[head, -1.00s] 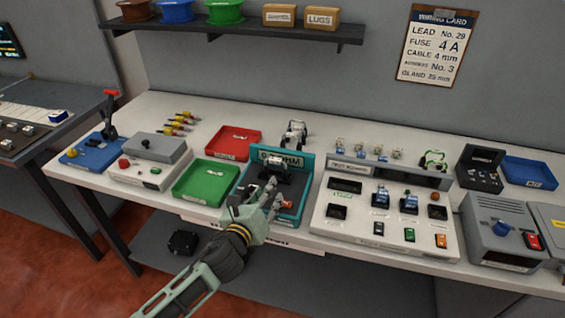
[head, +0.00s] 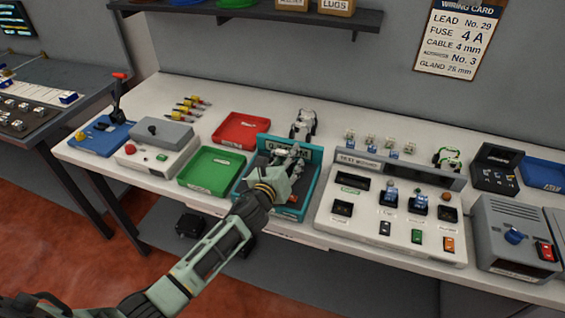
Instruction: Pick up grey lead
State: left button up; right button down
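A grey-white coiled lead (head: 304,123) with dark parts lies on the bench, just behind the teal-framed ohm tester (head: 312,178). A similar lead with green parts (head: 447,158) lies further right, behind the test board. My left gripper (head: 290,155) is over the ohm tester, in front of the grey lead and apart from it in the picture. It hides much of the tester and its sign. Its fingers point toward the back of the bench; they are too small and cluttered to tell open from shut. My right gripper is not in view.
A red tray (head: 241,116) and a green tray (head: 193,185) stand left of the tester. The white test board (head: 330,223) stands to its right. A shelf (head: 250,14) overhangs the back. Bare bench shows around the grey lead.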

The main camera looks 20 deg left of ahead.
pick_arm(q)
jog(key=shift+w, duration=0.25)
jog(key=shift+s, duration=0.1)
jog(key=shift+c, duration=0.3)
jog(key=shift+d, duration=0.1)
grip_shut()
